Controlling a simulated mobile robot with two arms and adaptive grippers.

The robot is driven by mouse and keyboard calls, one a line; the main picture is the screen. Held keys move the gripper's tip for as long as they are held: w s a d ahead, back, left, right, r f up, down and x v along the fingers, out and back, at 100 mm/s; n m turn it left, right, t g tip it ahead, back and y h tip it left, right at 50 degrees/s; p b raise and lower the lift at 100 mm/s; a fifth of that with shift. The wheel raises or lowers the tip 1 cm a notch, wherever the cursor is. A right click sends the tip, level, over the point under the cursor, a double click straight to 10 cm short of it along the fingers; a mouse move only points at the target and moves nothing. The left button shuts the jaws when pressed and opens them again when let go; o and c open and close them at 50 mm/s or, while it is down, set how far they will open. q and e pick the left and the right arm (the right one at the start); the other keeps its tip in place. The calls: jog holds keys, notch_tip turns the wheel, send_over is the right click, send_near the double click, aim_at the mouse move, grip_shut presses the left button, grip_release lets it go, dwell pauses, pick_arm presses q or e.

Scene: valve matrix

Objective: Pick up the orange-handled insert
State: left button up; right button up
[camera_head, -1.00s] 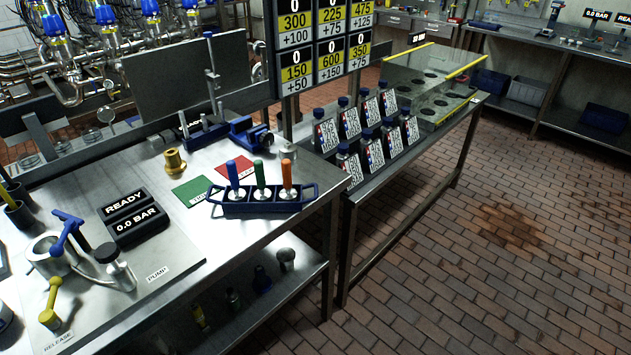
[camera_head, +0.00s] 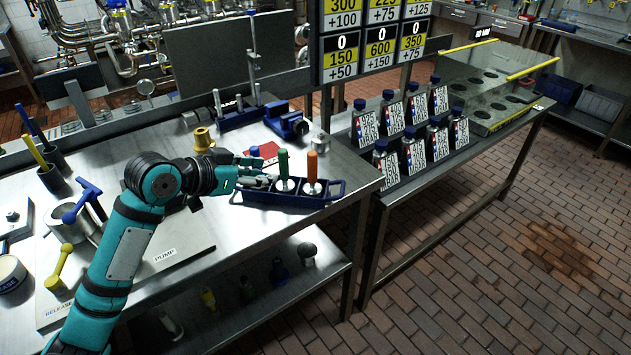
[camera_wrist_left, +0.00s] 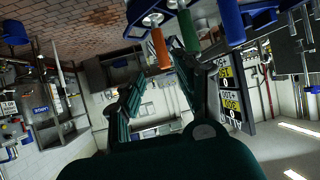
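The orange-handled insert (camera_head: 312,166) stands upright at the right end of the dark blue carrier (camera_head: 335,190) on the steel table. The green-handled insert (camera_head: 283,164) stands to its left. The blue-handled insert (camera_head: 254,152) is mostly hidden behind my left gripper (camera_head: 268,180). That gripper is at the carrier's left part, apart from the orange handle. In the left wrist view my left gripper (camera_wrist_left: 176,76) has its fingers spread with nothing between them. The orange handle (camera_wrist_left: 160,48) lies beyond the fingertips there, beside the green (camera_wrist_left: 188,32) and blue (camera_wrist_left: 231,22) handles. My right gripper is out of view.
A brass fitting (camera_head: 203,140) and a blue vise (camera_head: 287,120) are behind the carrier. A red card (camera_head: 262,151) lies behind it too. Bottles with labels (camera_head: 392,170) stand on the bench to the right. The table's front edge is close to the carrier.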

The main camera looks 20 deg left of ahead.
aim_at(309, 171)
pick_arm(q)
jog(key=p+x, duration=0.2)
jog(key=x, duration=0.9)
jog(key=shift+w+d, duration=0.15)
jog(key=shift+w, duration=0.25)
jog(key=p+x, duration=0.1)
jog(key=x, duration=0.3)
jog(key=shift+w+d+f, duration=0.35)
jog(key=shift+w+f, duration=0.15)
jog(key=shift+w, duration=0.05)
grip_shut()
jog(key=shift+r, duration=0.1)
